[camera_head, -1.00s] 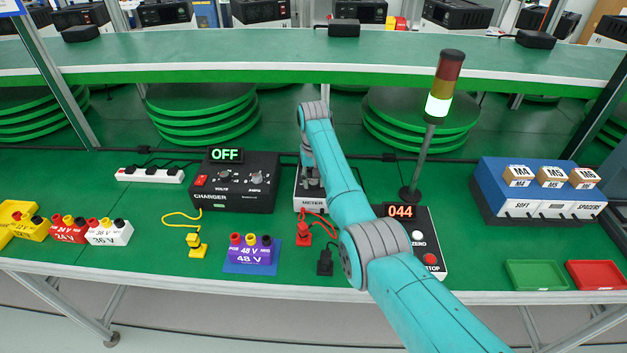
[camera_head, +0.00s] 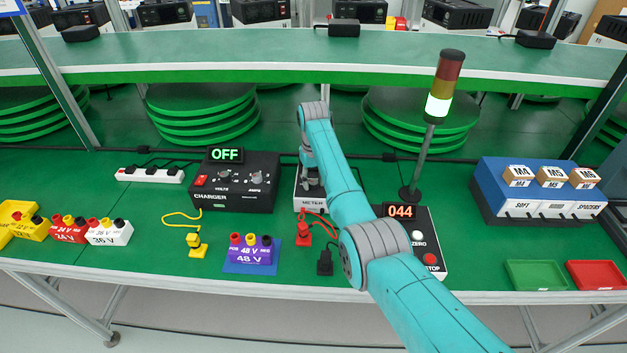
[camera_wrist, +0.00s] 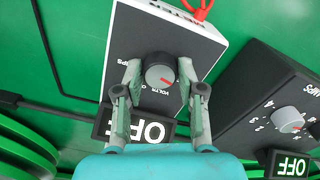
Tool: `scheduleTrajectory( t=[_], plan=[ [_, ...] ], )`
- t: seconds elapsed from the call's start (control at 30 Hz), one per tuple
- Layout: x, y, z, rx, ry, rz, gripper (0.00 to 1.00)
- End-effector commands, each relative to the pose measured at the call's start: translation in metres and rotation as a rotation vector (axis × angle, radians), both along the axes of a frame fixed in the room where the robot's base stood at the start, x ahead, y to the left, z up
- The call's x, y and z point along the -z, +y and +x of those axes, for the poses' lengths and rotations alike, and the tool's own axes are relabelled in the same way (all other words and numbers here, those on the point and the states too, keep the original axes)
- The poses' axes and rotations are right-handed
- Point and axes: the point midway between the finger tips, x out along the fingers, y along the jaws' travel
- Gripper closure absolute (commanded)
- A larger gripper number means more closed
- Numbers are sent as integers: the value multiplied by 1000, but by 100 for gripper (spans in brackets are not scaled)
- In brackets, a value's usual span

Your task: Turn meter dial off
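The meter (camera_head: 308,203) stands on the green table, mostly hidden behind my arm in the head view. In the wrist view the meter (camera_wrist: 206,52) is seen from above, with a grey round dial (camera_wrist: 160,72) carrying a red mark. Its display (camera_wrist: 152,130) reads OFF, upside down in that view. My gripper (camera_wrist: 160,77) has its two fingers on either side of the dial, close to it. Whether the fingertips touch the dial I cannot tell. In the head view my gripper (camera_head: 309,180) is over the meter, small and partly hidden.
The charger (camera_head: 235,182) stands left of the meter, its display reading OFF. A counter box showing 044 (camera_head: 400,211) and a lamp post (camera_head: 424,150) stand on the right. Red and black plugs (camera_head: 303,235) lie in front of the meter. A purple 48 V block (camera_head: 250,252) sits front left.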

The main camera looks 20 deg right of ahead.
Motion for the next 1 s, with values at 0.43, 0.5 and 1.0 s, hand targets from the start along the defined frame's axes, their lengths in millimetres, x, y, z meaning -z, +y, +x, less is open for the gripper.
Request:
scheduleTrajectory(
  t=[0.43, 0.5, 1.0],
  plan=[
    [-4, 0, 0, 1, -1, 0, 39],
    [-10, 0, 1, 1, -1, 0, 39],
    [-99, 0, 1, 1, -2, 0, 39]
  ],
)
